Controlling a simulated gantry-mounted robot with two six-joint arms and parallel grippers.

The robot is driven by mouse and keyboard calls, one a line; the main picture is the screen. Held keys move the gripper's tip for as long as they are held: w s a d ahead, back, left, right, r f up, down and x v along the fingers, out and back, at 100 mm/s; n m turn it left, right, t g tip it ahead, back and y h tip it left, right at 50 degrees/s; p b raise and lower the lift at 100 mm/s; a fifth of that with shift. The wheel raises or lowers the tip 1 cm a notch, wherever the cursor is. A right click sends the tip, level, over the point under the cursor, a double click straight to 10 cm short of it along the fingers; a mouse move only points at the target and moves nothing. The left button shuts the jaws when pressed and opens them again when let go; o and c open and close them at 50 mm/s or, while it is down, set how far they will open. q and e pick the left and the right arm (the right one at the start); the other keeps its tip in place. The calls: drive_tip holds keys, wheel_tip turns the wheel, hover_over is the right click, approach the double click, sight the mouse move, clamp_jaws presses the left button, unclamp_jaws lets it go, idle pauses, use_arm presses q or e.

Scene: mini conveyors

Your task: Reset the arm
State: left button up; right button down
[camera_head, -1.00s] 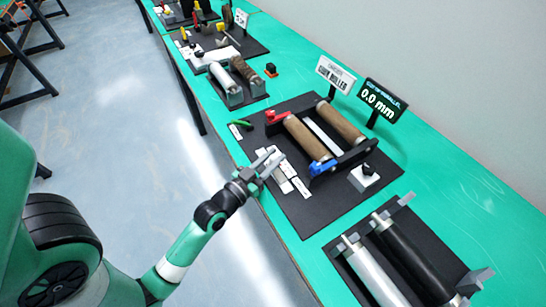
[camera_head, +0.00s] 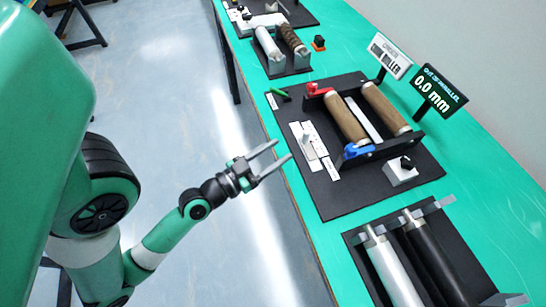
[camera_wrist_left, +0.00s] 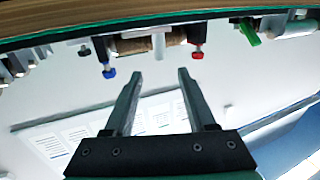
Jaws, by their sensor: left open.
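My left gripper (camera_head: 284,150) is open and empty, held out over the floor beside the near edge of the green table (camera_head: 462,165). Its arm comes in from the lower left. In the left wrist view the two fingers (camera_wrist_left: 159,75) are spread apart with nothing between them. The mini conveyor (camera_head: 362,110) with brown rollers sits on a black board beyond the fingertips, with a red crank (camera_head: 318,88) and a blue crank (camera_head: 358,151). It also shows at the top of the left wrist view (camera_wrist_left: 133,46). My right gripper does not show.
A display reading 0.0 mm (camera_head: 440,92) and a sign (camera_head: 390,54) stand behind the conveyor. A board with a silver and a black roller (camera_head: 437,262) lies nearer, and another roller pair (camera_head: 282,50) lies farther off.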

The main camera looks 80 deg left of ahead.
use_arm(q)
drive_tip(key=shift+s+d+r, duration=0.1)
drive_tip(key=shift+s+d, duration=0.2)
drive_tip(key=shift+s, duration=0.15)
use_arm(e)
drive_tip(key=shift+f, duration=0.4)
